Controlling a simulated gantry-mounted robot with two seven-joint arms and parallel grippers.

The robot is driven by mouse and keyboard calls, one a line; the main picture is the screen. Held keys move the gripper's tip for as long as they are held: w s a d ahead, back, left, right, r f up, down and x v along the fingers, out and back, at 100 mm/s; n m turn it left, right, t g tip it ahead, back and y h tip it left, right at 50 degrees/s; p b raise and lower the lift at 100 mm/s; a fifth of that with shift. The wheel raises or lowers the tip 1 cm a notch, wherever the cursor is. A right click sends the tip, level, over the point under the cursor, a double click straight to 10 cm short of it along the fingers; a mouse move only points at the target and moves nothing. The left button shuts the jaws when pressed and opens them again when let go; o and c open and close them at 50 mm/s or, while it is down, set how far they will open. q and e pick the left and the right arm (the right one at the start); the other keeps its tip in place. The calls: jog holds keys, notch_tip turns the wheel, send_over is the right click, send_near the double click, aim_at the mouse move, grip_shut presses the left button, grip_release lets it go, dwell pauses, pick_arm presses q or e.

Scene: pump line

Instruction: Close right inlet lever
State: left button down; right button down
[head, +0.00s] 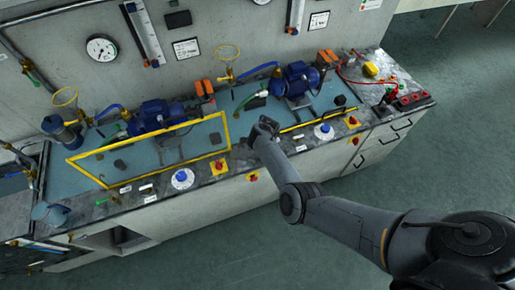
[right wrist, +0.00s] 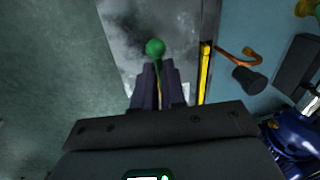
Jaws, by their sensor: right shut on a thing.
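In the right wrist view, a lever with a round green knob (right wrist: 155,47) stands between the fingers of my right gripper (right wrist: 158,82). The fingers are shut on its thin stem, and the knob sticks out past the fingertips. The valve below it is hidden by the gripper. In the head view, my right gripper (head: 263,130) is at the bench, between the two pump panels. The lever cannot be made out there behind the gripper and arm. My left gripper is not in view.
The left blue pump (head: 150,116) stands behind a yellow frame (head: 228,133), close left of my right gripper. The right blue pump (head: 294,80) is behind it. A blue-capped white dial (head: 324,131) and red-yellow switches (head: 218,167) line the front edge. Floor in front is clear.

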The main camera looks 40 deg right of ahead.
jog(key=shift+a+f+m, duration=0.1)
jog(key=shift+f+m, duration=0.2)
jog(key=shift+m, duration=0.2)
jog(key=c, duration=1.6)
grip_release()
jog(key=o, duration=0.4)
jog(key=shift+w+a, duration=0.1)
jog(key=shift+w, duration=0.1)
jog(key=shift+r, duration=0.15)
